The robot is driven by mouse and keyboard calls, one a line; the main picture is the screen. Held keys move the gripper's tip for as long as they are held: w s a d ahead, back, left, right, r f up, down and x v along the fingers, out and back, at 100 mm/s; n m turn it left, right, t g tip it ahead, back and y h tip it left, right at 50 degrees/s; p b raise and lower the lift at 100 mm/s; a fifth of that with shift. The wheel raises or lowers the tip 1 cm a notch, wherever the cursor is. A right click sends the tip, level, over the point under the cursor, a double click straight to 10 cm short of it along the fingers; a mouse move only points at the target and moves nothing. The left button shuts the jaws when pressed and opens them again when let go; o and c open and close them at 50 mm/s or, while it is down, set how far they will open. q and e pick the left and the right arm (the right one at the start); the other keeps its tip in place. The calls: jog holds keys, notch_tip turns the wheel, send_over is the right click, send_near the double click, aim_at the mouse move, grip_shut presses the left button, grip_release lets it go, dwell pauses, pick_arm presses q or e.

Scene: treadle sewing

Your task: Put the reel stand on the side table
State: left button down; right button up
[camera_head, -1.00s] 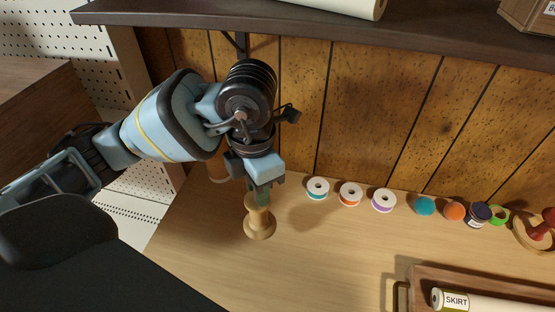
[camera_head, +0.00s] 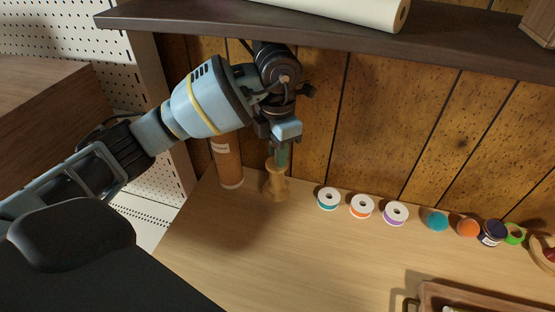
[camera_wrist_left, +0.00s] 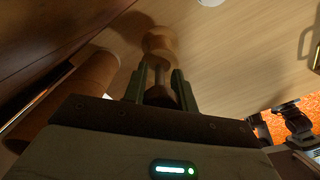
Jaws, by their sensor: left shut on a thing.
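The reel stand (camera_head: 275,186) is a turned wooden piece with a flared foot, upright at the back left of the pale wooden table (camera_head: 235,255). My left gripper (camera_head: 279,156) comes down from above and is shut on its upper part. In the left wrist view the reel stand (camera_wrist_left: 160,44) shows between the two fingers (camera_wrist_left: 158,86), its foot pointing away from the camera. The foot is at or very close to the table top; I cannot tell whether it touches. My right gripper is not in view.
A brown cylinder (camera_head: 228,163) with a label stands close left of the stand. White-topped thread spools (camera_head: 328,199) and small coloured balls (camera_head: 437,221) line the back to the right. A dark shelf (camera_head: 330,38) hangs above. A wooden tray (camera_head: 470,296) lies front right.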

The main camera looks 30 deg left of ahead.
pick_arm(q)
jog(key=shift+w+f, duration=0.15)
jog(key=shift+f, duration=1.75)
jog(key=c, duration=1.1)
grip_release()
notch_tip(320, 180, up, 8)
jog(key=shift+f, duration=0.1)
jog(key=shift+f, duration=0.1)
